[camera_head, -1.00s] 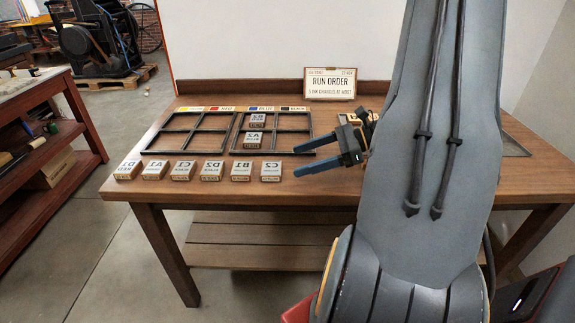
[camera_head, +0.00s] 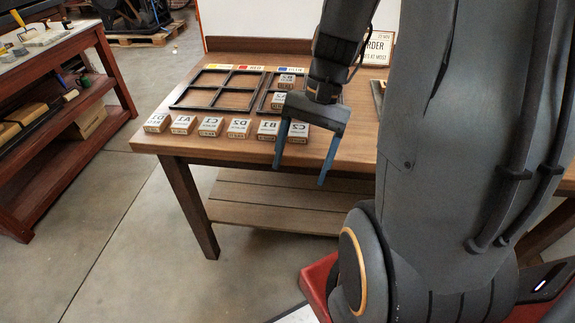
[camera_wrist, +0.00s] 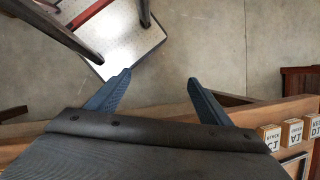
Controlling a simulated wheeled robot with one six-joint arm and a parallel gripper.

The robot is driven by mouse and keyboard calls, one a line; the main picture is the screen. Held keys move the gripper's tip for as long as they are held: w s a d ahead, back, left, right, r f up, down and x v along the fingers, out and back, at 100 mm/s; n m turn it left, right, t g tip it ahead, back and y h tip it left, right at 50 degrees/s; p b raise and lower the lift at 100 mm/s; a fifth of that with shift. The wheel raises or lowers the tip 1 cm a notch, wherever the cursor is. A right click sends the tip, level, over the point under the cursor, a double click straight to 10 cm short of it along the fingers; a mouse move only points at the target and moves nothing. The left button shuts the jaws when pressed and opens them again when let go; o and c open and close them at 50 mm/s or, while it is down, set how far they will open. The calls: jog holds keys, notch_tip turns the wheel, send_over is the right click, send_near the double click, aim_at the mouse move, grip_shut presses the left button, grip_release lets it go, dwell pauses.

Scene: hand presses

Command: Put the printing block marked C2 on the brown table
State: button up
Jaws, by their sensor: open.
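The printing block marked C2 (camera_head: 297,135) lies at the right end of the front row on the brown wooden table (camera_head: 225,146). Its label looks upside down, and my gripper partly covers it in the head view. My gripper (camera_head: 299,174) is open and empty, its blue fingers pointing down in front of the table's front edge. In the wrist view the open gripper (camera_wrist: 160,78) has only floor between its fingertips. C2 does not show in the wrist view.
Blocks B1 (camera_head: 268,130), D2 (camera_head: 239,129), C1 (camera_head: 210,127), A1 (camera_head: 182,125) and D1 (camera_head: 156,123) stand left of C2. Behind are a black frame (camera_head: 212,107) and a second one holding two blocks. A reddish-brown shelf bench (camera_head: 115,88) stands at the left.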

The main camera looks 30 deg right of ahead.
jog(key=shift+s+a+r+n+t+h, duration=0.3)
jog(key=shift+a+n+h, duration=0.4)
jog(key=shift+n, duration=0.75)
jog(key=shift+s+a+r+n+t+h, duration=0.15)
jog(key=shift+a+n+t+h, duration=0.4)
jog(key=shift+n, duration=0.85)
jog(key=shift+s+a+r+n+t+h, duration=0.2)
jog(key=shift+a+n+h, duration=0.65)
jog(key=shift+n, duration=0.6)
jog(key=shift+w, duration=0.1)
jog(key=shift+r, duration=0.1)
